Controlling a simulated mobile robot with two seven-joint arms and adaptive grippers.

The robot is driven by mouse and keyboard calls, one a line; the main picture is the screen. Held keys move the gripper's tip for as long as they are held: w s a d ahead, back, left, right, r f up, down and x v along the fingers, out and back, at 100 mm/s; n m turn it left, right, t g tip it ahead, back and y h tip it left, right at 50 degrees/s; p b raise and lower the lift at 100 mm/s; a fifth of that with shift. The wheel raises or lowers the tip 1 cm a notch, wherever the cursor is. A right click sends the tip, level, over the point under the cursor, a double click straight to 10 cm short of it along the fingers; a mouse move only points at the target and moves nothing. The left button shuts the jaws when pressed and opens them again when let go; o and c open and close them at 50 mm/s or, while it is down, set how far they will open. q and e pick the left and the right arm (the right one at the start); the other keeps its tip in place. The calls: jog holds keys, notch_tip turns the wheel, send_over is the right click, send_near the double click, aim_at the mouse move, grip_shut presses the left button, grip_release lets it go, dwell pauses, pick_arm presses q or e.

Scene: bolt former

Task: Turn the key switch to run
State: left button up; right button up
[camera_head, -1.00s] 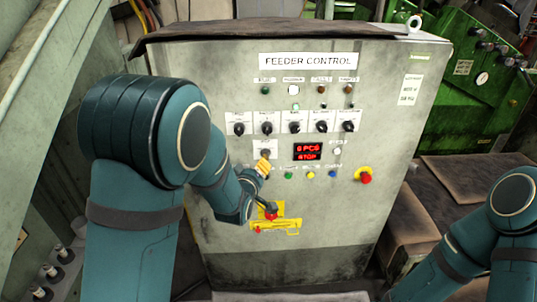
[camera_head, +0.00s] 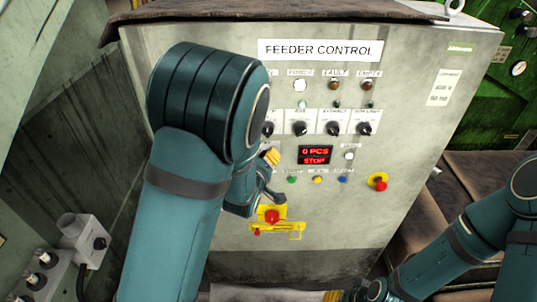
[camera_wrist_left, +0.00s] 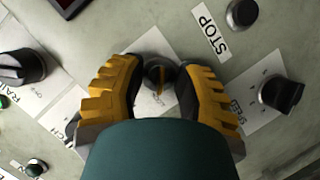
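The key switch (camera_wrist_left: 160,72) is a round dark knob on a white label plate, with a narrow brass-coloured key in it. My left gripper (camera_wrist_left: 161,85) has its yellow ribbed fingers apart, one on each side of the switch. Gaps seem to show between the fingers and the knob; contact cannot be made out. In the head view my left gripper (camera_head: 271,157) is at the panel, left of the red display (camera_head: 315,154), and my arm hides the key switch. The display reads "0 PCS STOP". My right arm is at the lower right; its gripper (camera_head: 333,296) is barely in view at the bottom edge.
The feeder control cabinet (camera_head: 440,120) carries several selector knobs, lamps and coloured buttons. A red emergency button (camera_head: 380,183) sits to the right. A yellow bracket with a red knob (camera_head: 271,216) lies below my left gripper. Another selector (camera_wrist_left: 282,93) stands close right in the wrist view.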

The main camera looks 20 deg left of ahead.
pick_arm(q)
jog(key=shift+s, duration=0.1)
grip_shut()
pick_arm(e)
jog(key=shift+s, duration=0.1)
